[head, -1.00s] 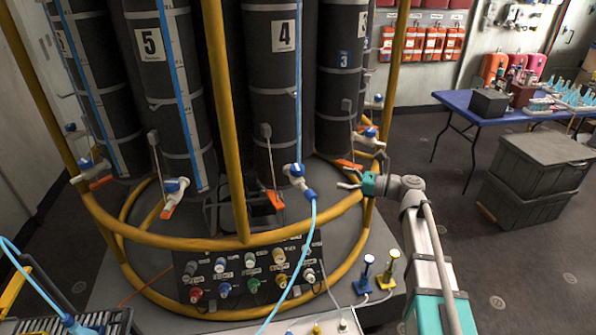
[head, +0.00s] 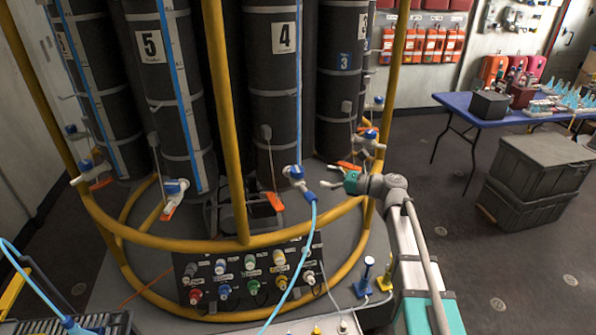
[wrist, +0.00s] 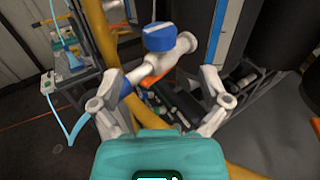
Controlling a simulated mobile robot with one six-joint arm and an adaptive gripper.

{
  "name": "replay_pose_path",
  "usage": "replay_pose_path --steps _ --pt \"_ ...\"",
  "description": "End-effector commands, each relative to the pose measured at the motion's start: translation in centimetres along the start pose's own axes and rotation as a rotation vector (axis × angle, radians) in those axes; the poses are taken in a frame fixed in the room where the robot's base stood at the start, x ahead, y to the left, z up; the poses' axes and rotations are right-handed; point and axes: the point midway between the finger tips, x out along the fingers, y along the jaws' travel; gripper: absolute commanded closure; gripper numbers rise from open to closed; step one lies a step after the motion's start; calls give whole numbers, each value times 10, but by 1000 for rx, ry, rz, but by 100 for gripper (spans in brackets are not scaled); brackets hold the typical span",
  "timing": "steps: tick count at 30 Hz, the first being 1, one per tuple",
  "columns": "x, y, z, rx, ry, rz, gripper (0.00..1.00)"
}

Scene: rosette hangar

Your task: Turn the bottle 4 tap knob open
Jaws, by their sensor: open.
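Bottle 4 (head: 273,95) is a dark upright cylinder with a white "4" label. Its tap has a blue-and-white knob (head: 293,172) on a white body, with a light blue hose (head: 313,215) hanging from the outlet. My gripper (head: 329,179) is open and empty just to the right of this tap. In the wrist view the blue knob (wrist: 168,37) is upright beyond my open gripper (wrist: 162,78). The tap's white body crosses the gap ahead of the fingers, and its blue outlet end is near the left finger. I cannot tell whether any finger touches it.
A yellow tubular frame (head: 236,140) rings the bottles, with an upright post left of tap 4. A connector panel (head: 250,272) stands below. Orange-handled parts (head: 274,201) lie near the bottle bases. A blue table (head: 460,103) and stacked grey crates (head: 540,165) stand at the right.

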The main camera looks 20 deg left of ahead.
Motion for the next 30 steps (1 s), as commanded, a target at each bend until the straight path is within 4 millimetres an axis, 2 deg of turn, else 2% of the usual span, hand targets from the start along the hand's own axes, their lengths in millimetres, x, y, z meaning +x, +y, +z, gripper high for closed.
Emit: replay_pose_path --steps 9,15,21,30 --pt "50 -1 0 0 0 2 4" --pt "74 -1 0 0 0 1 4" --pt "87 0 0 0 0 0 4" --pt "89 0 0 0 0 0 4"
